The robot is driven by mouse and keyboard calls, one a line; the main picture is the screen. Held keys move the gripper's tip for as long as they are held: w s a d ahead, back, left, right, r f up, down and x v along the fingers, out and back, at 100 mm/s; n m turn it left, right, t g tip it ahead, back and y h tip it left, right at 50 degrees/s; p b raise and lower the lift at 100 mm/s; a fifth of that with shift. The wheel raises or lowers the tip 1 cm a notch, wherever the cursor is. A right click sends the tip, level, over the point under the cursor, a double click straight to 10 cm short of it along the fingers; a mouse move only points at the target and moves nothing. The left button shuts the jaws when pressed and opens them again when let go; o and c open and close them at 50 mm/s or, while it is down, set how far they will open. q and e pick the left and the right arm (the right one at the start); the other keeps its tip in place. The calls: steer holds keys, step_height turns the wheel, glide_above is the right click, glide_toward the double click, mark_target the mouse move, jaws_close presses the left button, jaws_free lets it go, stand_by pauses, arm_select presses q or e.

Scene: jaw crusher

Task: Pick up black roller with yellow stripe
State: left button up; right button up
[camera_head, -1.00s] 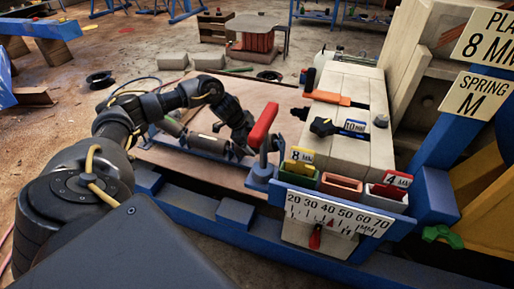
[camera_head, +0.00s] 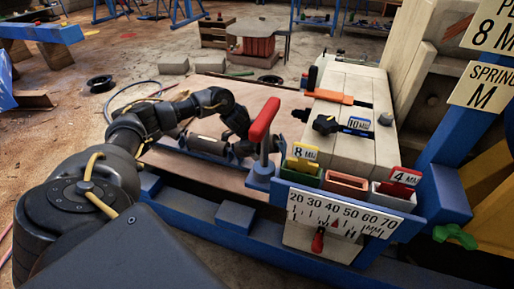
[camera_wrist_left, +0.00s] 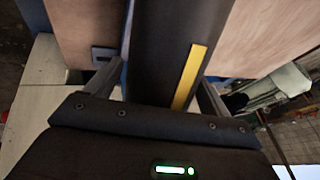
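The black roller with a yellow stripe (camera_wrist_left: 178,35) runs up the middle of the left wrist view, its stripe along the right side. My left gripper (camera_wrist_left: 160,85) has its fingers apart, one on each side of the roller. I cannot tell whether either finger touches it. In the head view my left gripper (camera_head: 240,128) reaches down at the rollers beside the red-handled lever, and a dark roller (camera_head: 244,148) shows just below it, partly hidden. My right gripper is not in view.
A grey roller (camera_head: 208,145) lies left of the gripper on a blue frame. The red lever (camera_head: 264,119) stands close on the right. The pale crusher block (camera_head: 352,150) and a scale plate (camera_head: 338,212) are further right. The wooden board (camera_head: 190,178) is mostly bare.

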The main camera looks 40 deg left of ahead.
arm_select(q)
steer(key=c, duration=1.4)
steer(key=shift+r, duration=0.1)
steer(key=shift+c, duration=0.6)
steer(key=shift+w+r, duration=0.1)
